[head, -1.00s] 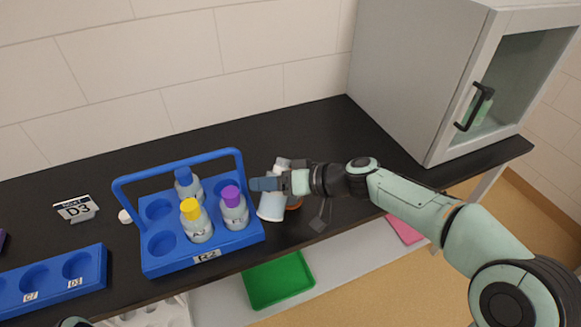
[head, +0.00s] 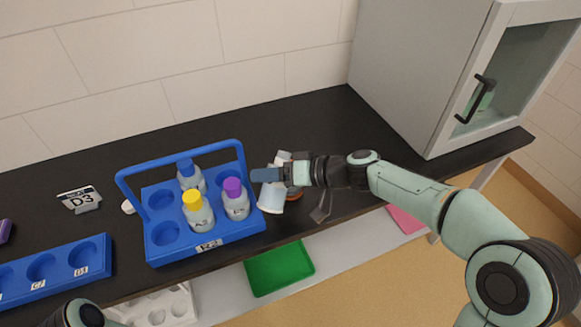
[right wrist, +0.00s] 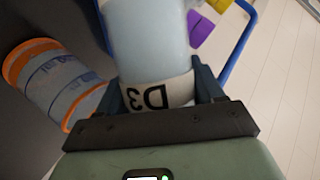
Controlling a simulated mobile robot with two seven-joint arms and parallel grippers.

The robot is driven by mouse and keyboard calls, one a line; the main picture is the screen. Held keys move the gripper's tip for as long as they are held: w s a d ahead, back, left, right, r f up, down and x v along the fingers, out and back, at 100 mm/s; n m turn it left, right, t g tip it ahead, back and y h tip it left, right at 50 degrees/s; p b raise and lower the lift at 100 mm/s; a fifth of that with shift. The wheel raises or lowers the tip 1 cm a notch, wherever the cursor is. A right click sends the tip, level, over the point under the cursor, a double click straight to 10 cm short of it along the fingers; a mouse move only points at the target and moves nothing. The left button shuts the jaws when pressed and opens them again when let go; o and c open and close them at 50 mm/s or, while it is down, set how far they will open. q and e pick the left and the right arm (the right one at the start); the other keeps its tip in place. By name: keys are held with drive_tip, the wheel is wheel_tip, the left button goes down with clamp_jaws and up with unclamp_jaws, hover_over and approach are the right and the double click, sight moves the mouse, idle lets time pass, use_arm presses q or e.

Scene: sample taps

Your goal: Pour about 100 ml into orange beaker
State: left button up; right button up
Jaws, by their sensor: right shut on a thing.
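My right gripper (head: 268,175) is shut on a translucent whitish bottle (head: 271,199), just right of the blue rack. In the right wrist view the bottle (right wrist: 150,40) sits between the fingers (right wrist: 162,92), and its D3 label shows upside down. The orange beaker (right wrist: 50,85), clear with orange bands and blue markings, is beside the bottle in that view. In the head view only a bit of its orange (head: 296,193) shows behind the bottle and gripper. The bottle's mouth, any liquid stream and the beaker's level cannot be made out. My left gripper is out of view.
The blue handled rack (head: 160,250) holds bottles with blue (head: 190,175), yellow (head: 198,210) and purple (head: 235,198) caps. A D3 sign (head: 79,199) and a white cap (head: 128,207) lie left. A cabinet (head: 420,80) stands right; a green tray (head: 280,268) is below the counter.

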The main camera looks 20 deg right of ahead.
drive_tip(key=shift+s, duration=0.15)
drive_tip(key=shift+a+r+p, duration=0.1)
drive_tip(key=shift+p, duration=0.35)
drive_tip(key=shift+m, duration=0.3)
drive_tip(key=shift+p, duration=0.4)
drive_tip(key=shift+r+y+p, duration=0.1)
drive_tip(key=shift+y+p, duration=0.2)
drive_tip(key=shift+p, duration=0.05)
drive_tip(key=shift+r+m+g+p, duration=0.1)
drive_tip(key=shift+m+g+p, duration=0.3)
drive_tip(key=shift+p, duration=0.2)
